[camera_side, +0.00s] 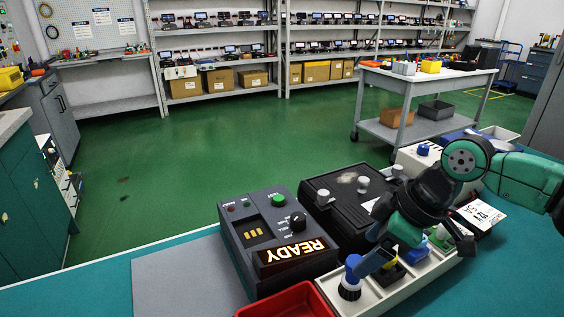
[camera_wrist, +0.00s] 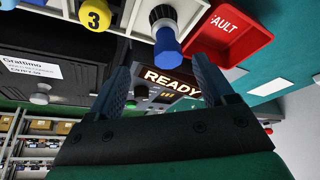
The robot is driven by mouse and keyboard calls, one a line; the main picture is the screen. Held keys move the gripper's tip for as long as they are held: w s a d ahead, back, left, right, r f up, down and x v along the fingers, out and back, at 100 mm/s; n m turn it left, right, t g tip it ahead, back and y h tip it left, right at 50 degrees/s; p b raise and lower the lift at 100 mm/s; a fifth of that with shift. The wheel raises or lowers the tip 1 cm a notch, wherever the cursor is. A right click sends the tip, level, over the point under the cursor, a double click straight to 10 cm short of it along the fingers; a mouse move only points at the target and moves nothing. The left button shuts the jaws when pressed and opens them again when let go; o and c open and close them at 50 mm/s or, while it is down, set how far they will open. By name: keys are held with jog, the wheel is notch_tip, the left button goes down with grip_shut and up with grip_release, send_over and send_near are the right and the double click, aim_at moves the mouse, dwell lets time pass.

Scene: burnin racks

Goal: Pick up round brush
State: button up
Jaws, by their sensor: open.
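A round piece with a blue top, a white collar and a dark base, which looks like the round brush (camera_side: 349,280), stands upright in the near-left part of the pale tray (camera_side: 407,284). In the wrist view the round brush (camera_wrist: 166,38) shows its blue part near the top centre. My gripper (camera_wrist: 163,58) is open, with its two blue-grey fingers apart and nothing held between them. The blue part appears in the gap beyond the fingertips. In the side view my gripper (camera_side: 370,262) comes down from the right, close beside the brush; I cannot tell if they touch.
A red bin (camera_side: 290,301) marked FAULT in the wrist view is beside the tray. A grey box with a lit READY sign (camera_side: 293,254) and a black case (camera_side: 340,198) stand behind. Grey mat (camera_side: 185,275) is clear.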

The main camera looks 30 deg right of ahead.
aim_at(350, 270)
jog(key=shift+s+a+f+n, duration=0.1)
jog(key=shift+a+f+n, duration=0.1)
jog(key=shift+a+n, duration=0.2)
jog(key=shift+x, duration=2.65)
jog(key=shift+s, duration=0.1)
grip_shut()
